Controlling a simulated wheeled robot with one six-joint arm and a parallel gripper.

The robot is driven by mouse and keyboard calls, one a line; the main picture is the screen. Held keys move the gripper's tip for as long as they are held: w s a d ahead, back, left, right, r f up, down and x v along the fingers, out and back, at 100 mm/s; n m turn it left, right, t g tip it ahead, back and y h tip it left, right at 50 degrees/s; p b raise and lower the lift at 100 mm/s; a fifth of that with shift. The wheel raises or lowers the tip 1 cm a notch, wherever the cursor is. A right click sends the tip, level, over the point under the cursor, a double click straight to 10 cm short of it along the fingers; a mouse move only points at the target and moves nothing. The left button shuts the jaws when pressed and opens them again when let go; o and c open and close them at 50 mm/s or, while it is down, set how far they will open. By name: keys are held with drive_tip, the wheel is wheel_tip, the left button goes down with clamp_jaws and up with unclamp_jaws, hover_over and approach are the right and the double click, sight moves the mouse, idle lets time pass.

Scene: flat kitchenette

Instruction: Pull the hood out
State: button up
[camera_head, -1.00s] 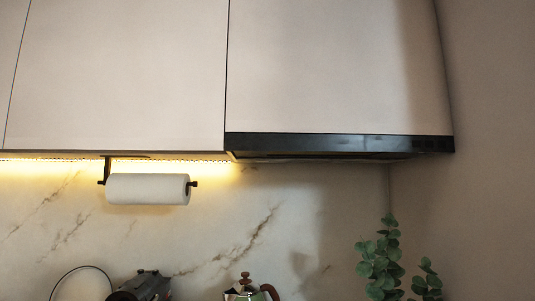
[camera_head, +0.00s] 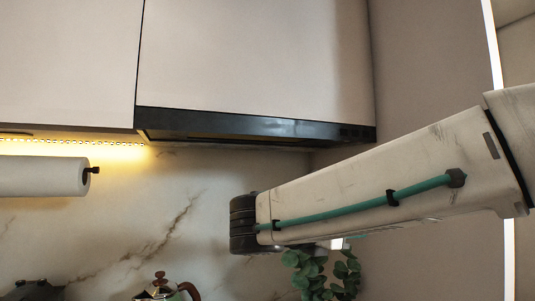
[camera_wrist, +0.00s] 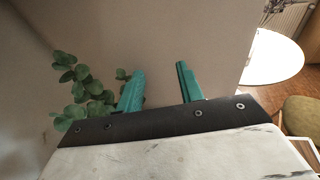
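The hood (camera_head: 250,125) is a thin black strip along the bottom edge of the right upper cabinet in the head view. It looks flush with the cabinet front. My arm reaches in from the right, below the hood and apart from it. My gripper (camera_wrist: 158,85) shows in the wrist view, with two teal fingers spread apart and nothing between them. The hood is not in the wrist view. In the head view the gripper fingers are hidden.
A paper towel roll (camera_head: 45,176) hangs under the left cabinet. A moka pot (camera_head: 165,288) stands below on the left. A green plant (camera_head: 318,272) is below my arm and also shows in the wrist view (camera_wrist: 85,85). A round white table (camera_wrist: 272,60) is at the right there.

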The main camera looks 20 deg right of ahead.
drive_tip(key=w+a+r+n+t+h, duration=0.4)
drive_tip(key=w+a+r+n, duration=0.2)
drive_tip(key=a+r, duration=0.25)
drive_tip(key=n+t+h, duration=0.3)
drive_tip(key=n+h, duration=0.1)
approach(269, 130)
drive_tip(key=d+r, duration=0.2)
drive_tip(key=x, duration=0.3)
drive_tip(key=w+x, duration=0.1)
drive_tip(key=x, duration=0.2)
drive_tip(key=shift+d+r, duration=0.1)
drive_tip(key=shift+d, duration=0.15)
clamp_jaws()
